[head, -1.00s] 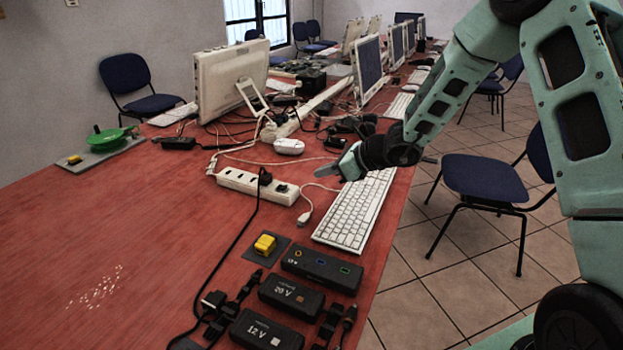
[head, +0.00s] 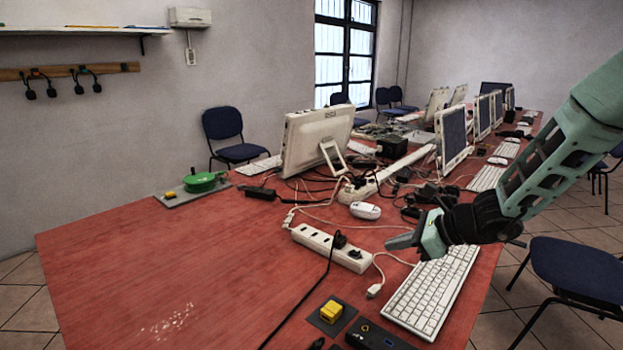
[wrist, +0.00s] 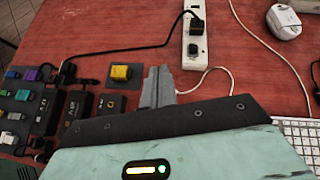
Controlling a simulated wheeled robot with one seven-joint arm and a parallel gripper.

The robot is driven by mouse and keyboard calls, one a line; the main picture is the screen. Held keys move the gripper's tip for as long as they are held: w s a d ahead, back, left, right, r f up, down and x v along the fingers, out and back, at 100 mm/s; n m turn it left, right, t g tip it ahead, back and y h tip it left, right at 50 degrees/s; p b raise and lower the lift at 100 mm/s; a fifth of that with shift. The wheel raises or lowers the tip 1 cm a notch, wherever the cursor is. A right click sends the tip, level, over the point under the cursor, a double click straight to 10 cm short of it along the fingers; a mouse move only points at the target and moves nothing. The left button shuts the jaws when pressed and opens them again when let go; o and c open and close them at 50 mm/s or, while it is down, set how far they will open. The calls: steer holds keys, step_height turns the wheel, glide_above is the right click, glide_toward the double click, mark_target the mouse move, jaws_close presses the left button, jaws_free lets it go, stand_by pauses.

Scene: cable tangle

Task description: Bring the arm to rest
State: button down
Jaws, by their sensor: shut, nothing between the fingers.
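My gripper (head: 400,241) is in the head view above the right part of the red table, pointing left, over the area between the power strip and the keyboard. Its fingers are shut with nothing between them. In the wrist view the closed fingers (wrist: 157,86) show over the table, between the yellow block and the power strip. My teal arm comes in from the right edge of the head view. Its upper links are out of view.
The white power strip (head: 331,247) with a black plug lies left of my gripper. A white keyboard (head: 432,292) lies below it. A yellow block (head: 331,311) sits on a dark pad. Monitors (head: 318,139) and cables crowd the back. The table's left part (head: 170,270) is clear.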

steer(key=s+a+r+n+g+h+p, duration=0.1)
steer(key=s+a+r+n+g, duration=0.25)
steer(key=s+a+n, duration=0.4)
steer(key=s+a+r+n+g+p, duration=0.25)
steer(key=s+a+n+g, duration=0.2)
steer(key=s+n, duration=0.55)
steer(key=s+d+r+n+h, duration=0.2)
steer(key=s+n+h, duration=0.1)
steer(key=s+n, duration=0.4)
steer(key=s+d+r+n+t+h+p, duration=0.1)
steer(key=s+r+n+h, duration=0.1)
steer(key=s+n+h, duration=0.2)
steer(key=s+n, duration=0.3)
steer(key=s, duration=0.3)
steer(key=shift+d+t+p, duration=0.3)
steer(key=shift+d, duration=0.05)
